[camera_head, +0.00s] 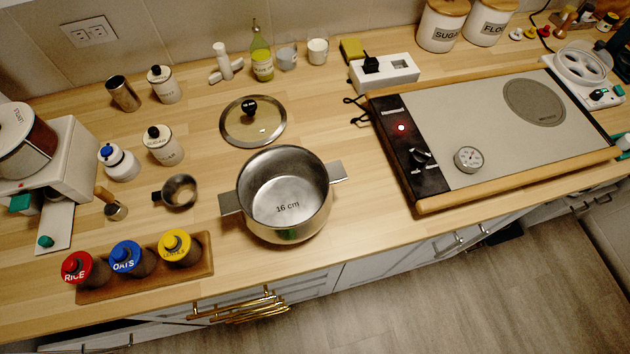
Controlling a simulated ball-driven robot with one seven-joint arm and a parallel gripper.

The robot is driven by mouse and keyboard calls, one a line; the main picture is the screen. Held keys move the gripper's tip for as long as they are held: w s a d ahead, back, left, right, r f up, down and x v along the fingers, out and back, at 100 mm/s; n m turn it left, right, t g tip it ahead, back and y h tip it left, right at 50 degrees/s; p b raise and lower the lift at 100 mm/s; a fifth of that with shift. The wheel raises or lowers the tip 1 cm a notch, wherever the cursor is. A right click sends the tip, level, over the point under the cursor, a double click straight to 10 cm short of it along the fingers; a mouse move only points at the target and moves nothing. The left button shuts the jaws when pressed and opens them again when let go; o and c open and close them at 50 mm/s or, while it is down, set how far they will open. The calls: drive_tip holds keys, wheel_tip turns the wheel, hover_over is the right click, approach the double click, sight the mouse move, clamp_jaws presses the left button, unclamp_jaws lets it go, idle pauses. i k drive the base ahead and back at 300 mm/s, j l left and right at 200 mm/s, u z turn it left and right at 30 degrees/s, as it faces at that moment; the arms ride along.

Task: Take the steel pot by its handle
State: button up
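The steel pot (290,222) stands upright and open on the wooden counter, left of the cooktop. Its inside is empty, with "16 cm" marked on the bottom. It has two flat grey side handles: the left handle (230,203) points left, and the right handle (338,171) points right toward the cooktop. A glass lid with a black knob (254,131) lies on the counter just behind the pot. My gripper does not show in this view.
The cooktop (500,115) in a wooden frame fills the right side. A small steel cup (180,190) and a wooden rack (148,273) of red-, blue- and yellow-lidded jars stand left. Bare counter (385,225) lies right of the pot. Brass rails (240,308) project below the front edge.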

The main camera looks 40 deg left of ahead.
sight(282, 194)
drive_tip(key=u, duration=1.45)
